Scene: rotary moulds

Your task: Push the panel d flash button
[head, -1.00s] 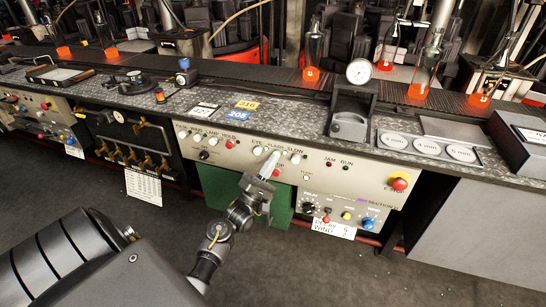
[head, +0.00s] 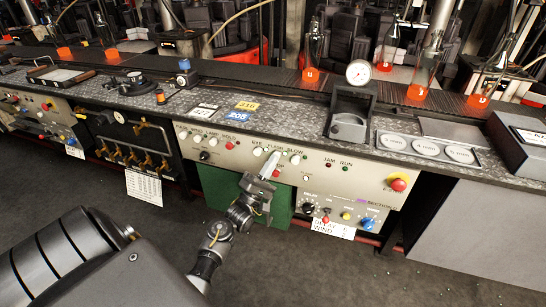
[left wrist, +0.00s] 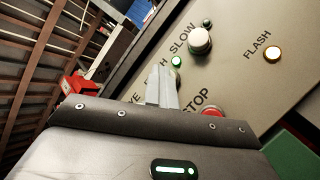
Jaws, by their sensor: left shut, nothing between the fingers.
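The beige control panel (head: 330,176) carries several buttons and lamps. In the left wrist view a small round button (left wrist: 273,53) labelled FLASH glows amber; it shows as a small pale button in the head view (head: 306,178). My left gripper (head: 270,160) is shut and empty, its tips at the upper button row in front of a white button. In the left wrist view the gripper (left wrist: 162,78) covers most of a label ending in H, left of the amber button. Whether the tips touch the panel, I cannot tell. My right gripper is not in view.
A white button (left wrist: 197,40) by the SLOW label and a red STOP button (left wrist: 212,113) are close to the fingers. A red emergency stop (head: 398,182) is at the right. A knob box (head: 345,212) hangs below. The floor in front is clear.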

